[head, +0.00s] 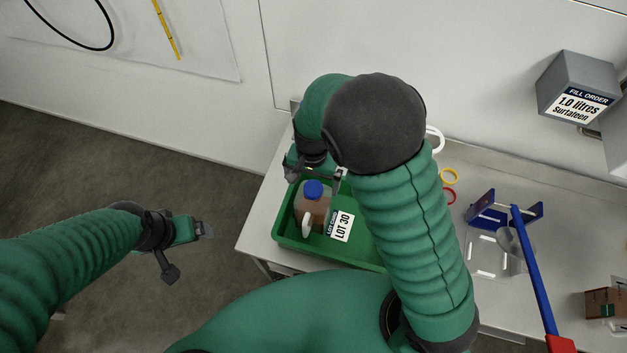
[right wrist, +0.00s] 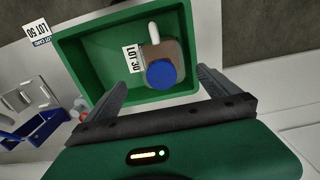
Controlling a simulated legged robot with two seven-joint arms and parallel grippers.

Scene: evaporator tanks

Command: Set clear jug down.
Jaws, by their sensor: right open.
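The clear jug (head: 314,208) has a blue cap, a pale handle and brown contents. It stands in a green tray (head: 290,236) on the bench. In the right wrist view the jug (right wrist: 172,45) stands upright in the tray (right wrist: 92,62), its cap facing the camera. My right gripper (head: 317,172) is above the jug. Its fingers (right wrist: 161,78) are spread on either side of the cap, with gaps, and hold nothing. My left gripper (head: 190,252) is open and empty over the floor, left of the bench. My right arm hides the tray's right part.
A LOT 30 label (head: 341,227) is beside the jug. A grey box marked 1.0 litres (head: 578,88) is on the wall. A brown carton (head: 604,303) is far right.

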